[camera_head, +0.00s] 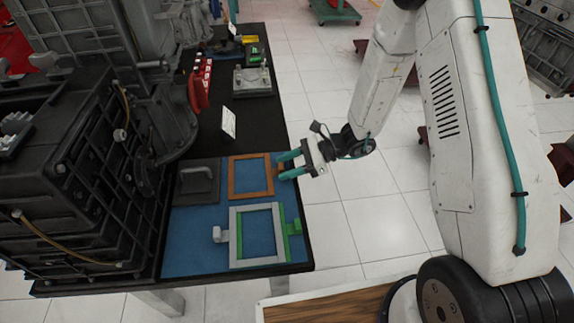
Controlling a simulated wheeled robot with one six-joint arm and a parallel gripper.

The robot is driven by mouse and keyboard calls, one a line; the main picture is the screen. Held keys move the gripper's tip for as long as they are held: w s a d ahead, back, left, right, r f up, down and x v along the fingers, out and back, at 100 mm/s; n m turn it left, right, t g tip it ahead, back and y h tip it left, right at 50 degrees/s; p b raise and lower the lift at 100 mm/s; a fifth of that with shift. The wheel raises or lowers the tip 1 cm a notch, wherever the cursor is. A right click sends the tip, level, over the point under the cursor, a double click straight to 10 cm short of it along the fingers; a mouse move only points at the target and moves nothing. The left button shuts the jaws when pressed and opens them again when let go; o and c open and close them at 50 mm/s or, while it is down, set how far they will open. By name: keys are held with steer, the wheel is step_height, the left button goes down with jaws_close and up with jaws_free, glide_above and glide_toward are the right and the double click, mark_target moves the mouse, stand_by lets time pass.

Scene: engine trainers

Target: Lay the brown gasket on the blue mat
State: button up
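The brown gasket (233,178) is a square open frame with a tab on its right side. It appears over the upper right part of the blue mat (196,240); I cannot tell whether it rests flat or hangs slightly above. My gripper (282,166) reaches in from the right, its teal fingers on either side of the tab. Whether the fingers press on the tab or stand just clear of it is too small to tell.
A grey gasket (234,240) and a green gasket (293,227) overlap at the mat's front. A dark plate with a handle (198,182) is left of the brown gasket. A large engine block (75,185) fills the left. A white card (229,122) stands behind.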

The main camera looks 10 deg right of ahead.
steer(key=v, duration=1.2)
steer(key=s+a+r+n+g+h, duration=0.1)
steer(key=s+r+n, duration=0.2)
steer(key=r, duration=0.2)
steer(key=s+r+n+g+h, duration=0.1)
steer(key=s+r+n, duration=0.15)
steer(key=r, duration=0.25)
steer(key=s+d+r+n+t+h, duration=0.1)
steer(key=s+d+r+n+h, duration=0.2)
steer(key=s, duration=0.7)
steer(key=s+d+r+n+t+h, duration=0.2)
steer(key=s+d+r+n+h, duration=0.2)
steer(key=s+r+n+h, duration=0.4)
steer(key=s+r+n, duration=0.2)
steer(key=s+r, duration=0.1)
steer(key=r, duration=0.1)
steer(key=shift+r, duration=0.2)
steer(key=shift+s, duration=0.15)
